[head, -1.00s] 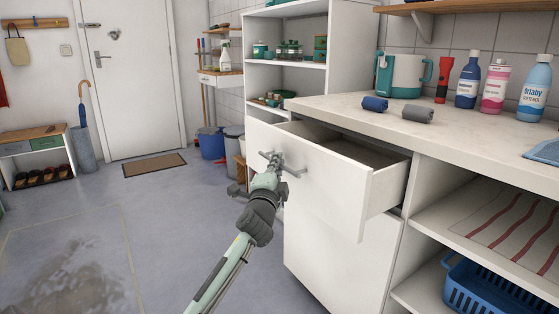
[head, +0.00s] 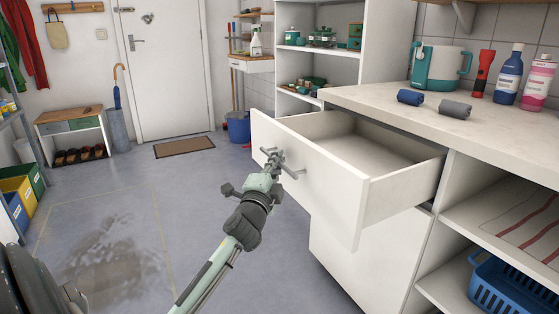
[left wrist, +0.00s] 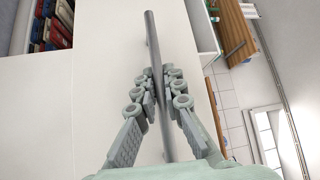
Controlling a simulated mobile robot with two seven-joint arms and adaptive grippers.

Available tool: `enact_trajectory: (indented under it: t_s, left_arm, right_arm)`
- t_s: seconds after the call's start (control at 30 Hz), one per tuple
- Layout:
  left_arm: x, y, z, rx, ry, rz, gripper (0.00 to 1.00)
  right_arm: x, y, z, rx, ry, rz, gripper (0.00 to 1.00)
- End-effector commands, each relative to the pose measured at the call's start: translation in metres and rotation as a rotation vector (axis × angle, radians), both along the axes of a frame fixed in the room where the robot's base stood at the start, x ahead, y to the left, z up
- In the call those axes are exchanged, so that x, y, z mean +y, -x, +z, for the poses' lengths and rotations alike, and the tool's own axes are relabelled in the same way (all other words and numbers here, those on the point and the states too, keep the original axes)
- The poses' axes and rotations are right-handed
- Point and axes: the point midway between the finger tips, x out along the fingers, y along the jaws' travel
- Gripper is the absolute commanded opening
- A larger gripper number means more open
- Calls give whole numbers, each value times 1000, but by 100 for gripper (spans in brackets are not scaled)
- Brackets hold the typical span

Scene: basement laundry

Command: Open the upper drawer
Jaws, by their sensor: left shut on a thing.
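The upper drawer (head: 315,176) of the white cabinet is pulled well out, and its empty inside shows in the head view. Its grey bar handle (head: 293,172) is on the white front. My left gripper (head: 271,168) is shut on this handle. In the left wrist view the fingers (left wrist: 158,92) close from both sides around the bar handle (left wrist: 151,38), which runs up the picture in front of the white drawer front (left wrist: 80,100). My right gripper is not in view.
The counter (head: 400,105) above holds a teal jug (head: 438,66), a red flashlight (head: 483,74), bottles and two small rolls. A blue basket (head: 500,285) sits in the open shelf at right. Free floor (head: 200,200) lies left of the drawer; a wet patch (head: 105,245) is there.

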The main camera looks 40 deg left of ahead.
Motion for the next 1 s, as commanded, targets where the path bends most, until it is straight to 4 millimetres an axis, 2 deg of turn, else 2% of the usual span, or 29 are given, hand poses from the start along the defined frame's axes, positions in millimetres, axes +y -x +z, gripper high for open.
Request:
enact_trajectory:
  t_s: [0.1, 0.13, 0.2, 0.57, 0.67, 1.0]
  left_arm:
    - [-1, 0, -1, 0, 1, -3, 0]
    - [-1, 0, -1, 0, 1, -3, 11]
    - [-1, 0, -1, 0, 1, -2, 19]
    - [-3, 4, -2, 1, 1, -2, 19]
    - [-8, 16, -5, 2, 3, -2, 19]
    - [-35, 80, -18, 3, 4, 0, 19]
  right_arm:
    - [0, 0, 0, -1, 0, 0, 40]
    - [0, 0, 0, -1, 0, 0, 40]
    - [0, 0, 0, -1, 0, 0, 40]
    - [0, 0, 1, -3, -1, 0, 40]
    - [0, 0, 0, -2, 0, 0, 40]
    - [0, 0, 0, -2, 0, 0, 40]
